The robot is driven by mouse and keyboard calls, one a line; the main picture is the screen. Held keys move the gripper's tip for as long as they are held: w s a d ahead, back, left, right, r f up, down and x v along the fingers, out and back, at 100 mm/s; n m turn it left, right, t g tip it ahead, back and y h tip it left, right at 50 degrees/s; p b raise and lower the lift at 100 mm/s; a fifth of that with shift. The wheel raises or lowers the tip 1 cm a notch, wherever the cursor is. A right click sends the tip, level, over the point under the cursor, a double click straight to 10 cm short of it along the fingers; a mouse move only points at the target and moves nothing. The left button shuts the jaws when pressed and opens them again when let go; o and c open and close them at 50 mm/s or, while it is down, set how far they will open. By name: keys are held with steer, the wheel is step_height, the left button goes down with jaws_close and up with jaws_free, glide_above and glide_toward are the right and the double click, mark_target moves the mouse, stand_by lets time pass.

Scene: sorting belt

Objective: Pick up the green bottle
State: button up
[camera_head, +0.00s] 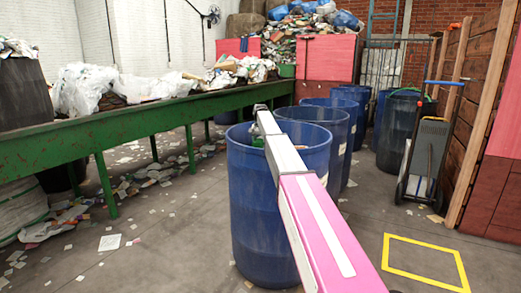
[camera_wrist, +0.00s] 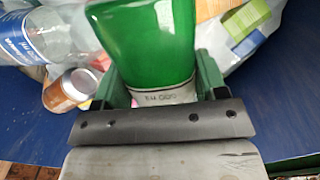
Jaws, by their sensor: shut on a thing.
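The green bottle (camera_wrist: 150,40) fills the upper middle of the wrist view, with a pale printed band at its near end. My gripper (camera_wrist: 160,80) is shut on it, with a green finger on each side. In the head view my arm reaches to the rim of the nearest blue barrel (camera_head: 262,215). A small green patch shows there at the rim, and I cannot tell whether it is bottle or finger. Most of the bottle is hidden in the head view.
In the wrist view a clear plastic bottle (camera_wrist: 38,35), an orange can (camera_wrist: 70,90) and a carton (camera_wrist: 243,22) lie against blue surfaces. The green sorting belt (camera_head: 150,118) stands left, more blue barrels (camera_head: 322,120) behind. A hand truck (camera_head: 425,150) stands right. Floor inside the yellow outline (camera_head: 425,262) is clear.

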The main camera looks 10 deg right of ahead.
steer(key=shift+r, duration=2.1)
steer(key=shift+r, duration=2)
steer(key=shift+r, duration=0.1)
steer(key=shift+r, duration=1.9)
steer(key=shift+r, duration=0.1)
steer(key=shift+r, duration=1.9)
